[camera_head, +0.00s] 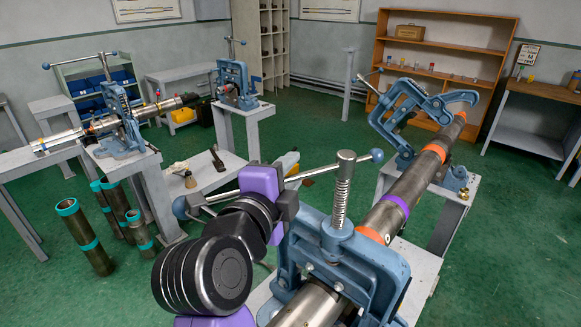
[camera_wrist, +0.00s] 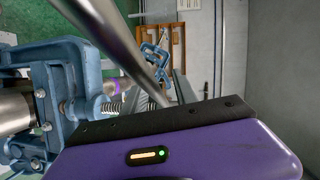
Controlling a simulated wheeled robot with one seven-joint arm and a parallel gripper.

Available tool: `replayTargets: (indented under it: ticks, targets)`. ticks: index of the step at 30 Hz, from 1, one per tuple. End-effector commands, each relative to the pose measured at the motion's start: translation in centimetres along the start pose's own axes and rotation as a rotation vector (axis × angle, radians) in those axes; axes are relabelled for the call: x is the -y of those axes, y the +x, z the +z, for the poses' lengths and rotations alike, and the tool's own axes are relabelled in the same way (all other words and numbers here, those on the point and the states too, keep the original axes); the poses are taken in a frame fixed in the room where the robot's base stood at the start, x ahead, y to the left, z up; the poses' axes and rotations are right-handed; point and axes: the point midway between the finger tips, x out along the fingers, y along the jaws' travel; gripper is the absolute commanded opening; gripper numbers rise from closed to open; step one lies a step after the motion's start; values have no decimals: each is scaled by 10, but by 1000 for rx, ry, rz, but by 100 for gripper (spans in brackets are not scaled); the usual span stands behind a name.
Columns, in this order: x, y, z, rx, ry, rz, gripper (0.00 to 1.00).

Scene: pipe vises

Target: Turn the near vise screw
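The near vise (camera_head: 345,262) is blue and clamps a steel pipe (camera_head: 312,305). Its threaded screw (camera_head: 343,190) stands upright on top, with a sliding metal handle bar (camera_head: 325,170) through its head. Ball ends show at right (camera_head: 377,155) and left (camera_head: 180,207). My gripper (camera_head: 286,192), purple and black, is at the bar's left part, left of the screw, and hides part of the bar. In the wrist view the bar (camera_wrist: 118,42) runs diagonally to the black finger edge, with the screw (camera_wrist: 112,107) beside it. Whether the fingers close on the bar is hidden.
A long pipe (camera_head: 415,180) with orange and purple bands runs to another open blue vise (camera_head: 400,110). Pipes (camera_head: 88,240) stand on the green floor. A low bench (camera_head: 205,172) carries tools.

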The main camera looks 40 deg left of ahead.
Motion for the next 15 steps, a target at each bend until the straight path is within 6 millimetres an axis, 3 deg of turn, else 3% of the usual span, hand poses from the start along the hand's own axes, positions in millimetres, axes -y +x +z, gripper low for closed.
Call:
replayTargets:
  ticks: [8, 13, 15]
  targets:
    - [0, 2, 0, 0, 0, 1, 34]
    - [0, 2, 0, 0, 0, 0, 4]
    - [0, 2, 0, 0, 0, 1, 0]
